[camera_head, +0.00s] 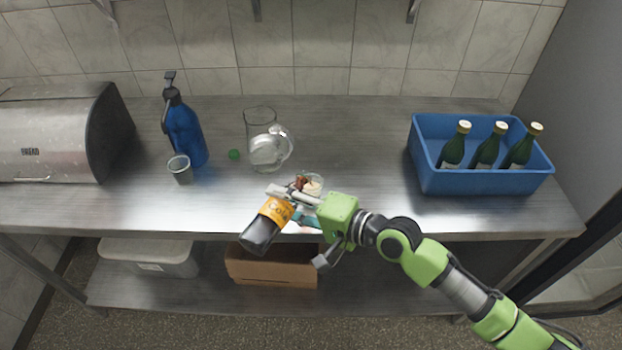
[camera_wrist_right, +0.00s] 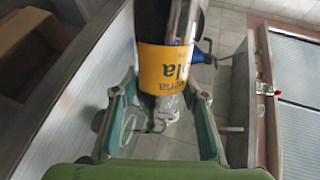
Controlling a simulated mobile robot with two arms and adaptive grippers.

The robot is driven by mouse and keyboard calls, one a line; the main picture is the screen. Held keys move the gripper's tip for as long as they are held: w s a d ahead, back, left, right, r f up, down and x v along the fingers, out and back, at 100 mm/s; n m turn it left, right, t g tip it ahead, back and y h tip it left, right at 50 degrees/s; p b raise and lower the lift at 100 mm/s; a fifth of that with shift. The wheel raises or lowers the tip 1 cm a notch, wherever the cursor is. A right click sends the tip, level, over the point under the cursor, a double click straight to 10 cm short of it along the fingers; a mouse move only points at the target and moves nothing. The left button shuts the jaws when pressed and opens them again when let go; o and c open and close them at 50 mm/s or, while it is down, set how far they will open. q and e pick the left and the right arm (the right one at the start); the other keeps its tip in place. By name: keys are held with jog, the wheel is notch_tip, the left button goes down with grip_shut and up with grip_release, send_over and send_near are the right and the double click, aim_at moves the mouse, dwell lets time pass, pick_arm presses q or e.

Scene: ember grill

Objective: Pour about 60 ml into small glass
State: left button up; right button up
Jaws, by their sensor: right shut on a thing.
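My right gripper (camera_head: 292,196) is shut on a dark cola bottle (camera_head: 262,232) with an orange-yellow label. The bottle is tilted, with its base toward the lower left and its neck toward the upper right. In the right wrist view, the bottle (camera_wrist_right: 166,60) sits between the gripper fingers (camera_wrist_right: 160,112). A small clear glass (camera_head: 315,182) stands on the counter just beyond the gripper, partly hidden, close to the bottle's neck. I cannot tell whether liquid is flowing or how much the glass holds. My left gripper is not in view.
A clear glass pitcher (camera_head: 262,128) stands behind the bottle. A blue crate (camera_head: 470,182) with three green bottles stands right. The counter between pitcher and crate is clear.

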jog(key=shift+f+n+b, duration=0.3)
jog(key=shift+f+b, duration=0.25)
jog(key=shift+f, duration=0.05)
jog(key=shift+s+a+f+n+t, duration=0.25)
jog(key=shift+f+n+t, duration=0.25)
jog(key=shift+n, duration=0.3)
jog(key=shift+w+d+r+n, duration=0.15)
jog(key=shift+r+n, duration=0.15)
dwell(0.6)
